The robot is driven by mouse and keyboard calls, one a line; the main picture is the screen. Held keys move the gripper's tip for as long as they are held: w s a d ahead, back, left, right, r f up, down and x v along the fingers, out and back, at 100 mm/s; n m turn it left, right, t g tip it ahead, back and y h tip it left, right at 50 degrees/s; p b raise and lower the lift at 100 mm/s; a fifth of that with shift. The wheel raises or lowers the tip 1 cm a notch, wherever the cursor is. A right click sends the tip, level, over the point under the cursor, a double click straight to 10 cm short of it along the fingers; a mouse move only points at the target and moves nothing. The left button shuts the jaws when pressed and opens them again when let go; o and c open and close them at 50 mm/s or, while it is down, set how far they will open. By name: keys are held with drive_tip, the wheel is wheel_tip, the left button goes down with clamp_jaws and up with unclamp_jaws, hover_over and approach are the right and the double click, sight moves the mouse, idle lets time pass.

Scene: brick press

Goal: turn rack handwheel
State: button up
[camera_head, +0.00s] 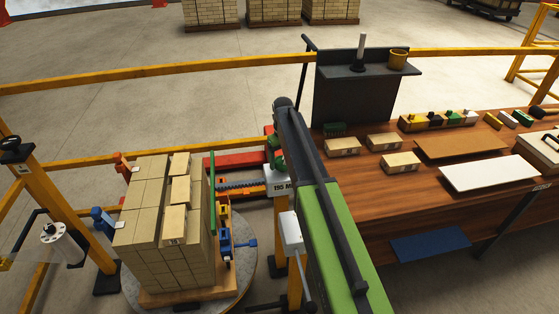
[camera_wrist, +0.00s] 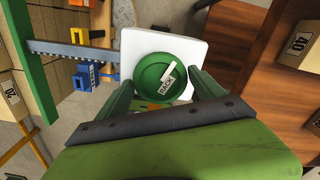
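The green rack handwheel (camera_wrist: 162,82) is round, with a white "RACK" label on its face, in the wrist view. It sits over a white square plate (camera_wrist: 140,42). My gripper (camera_wrist: 162,84) has its two dark green fingers spread, one on each side of the wheel's rim; whether they touch it is unclear. In the head view my arm hides most of the wheel, and a bit of green (camera_head: 276,157) shows beside it. The toothed rack bar (camera_head: 240,186) runs left from there toward a green upright plate (camera_head: 212,193); it also shows in the wrist view (camera_wrist: 70,51).
A brick stack (camera_head: 155,240) stands on a round turntable (camera_head: 245,262) at left. A wooden bench (camera_head: 370,200) at right holds several bricks, boards and a dark panel (camera_head: 355,95). Yellow rails (camera_head: 150,73) cross behind. A blue clamp (camera_wrist: 84,76) is left of the wheel.

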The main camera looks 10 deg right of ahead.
sight(282, 161)
drive_tip(key=shift+o, duration=1.3)
wheel_tip(282, 161, up, 18)
drive_tip(key=p, duration=1.7)
drive_tip(key=shift+f, duration=0.25)
drive_tip(key=shift+f, duration=0.15)
